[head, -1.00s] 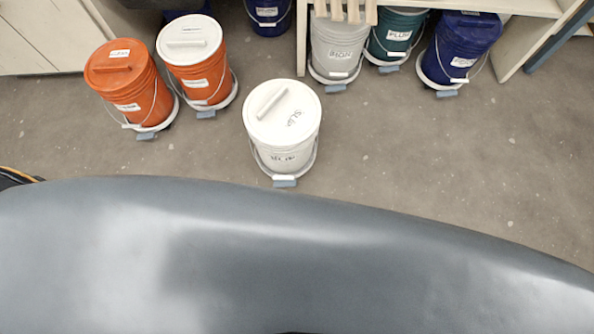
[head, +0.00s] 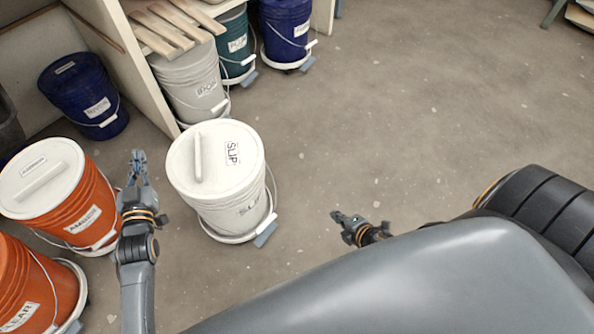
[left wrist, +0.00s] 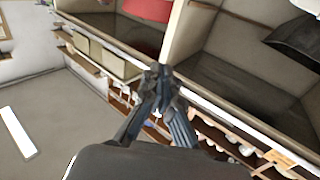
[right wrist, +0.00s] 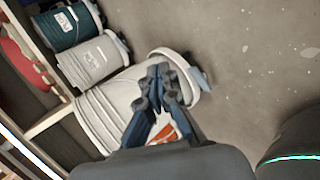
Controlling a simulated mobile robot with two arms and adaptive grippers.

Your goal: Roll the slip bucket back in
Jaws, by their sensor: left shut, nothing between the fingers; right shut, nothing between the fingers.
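The white slip bucket (head: 217,175), with a lid handle and "SLIP" labels, stands upright on a low dolly with a blue-grey tab (head: 265,234) on the floor. My left gripper (head: 138,158) is shut and empty, left of the bucket and apart from it. My right gripper (head: 340,216) is shut and empty, right of the bucket with bare floor between. In the right wrist view the slip bucket (right wrist: 98,125) is partly hidden behind my right gripper (right wrist: 162,75). The left wrist view shows my left gripper (left wrist: 160,75) against shelving, with no slip bucket.
Orange buckets (head: 70,205) stand close on the left, one white-lidded. A navy bucket (head: 85,95) is under the shelf. A grey bucket (head: 190,85), a teal bucket (head: 235,45) and a blue bucket (head: 285,30) line the shelf side. Floor (head: 420,110) to the right is clear.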

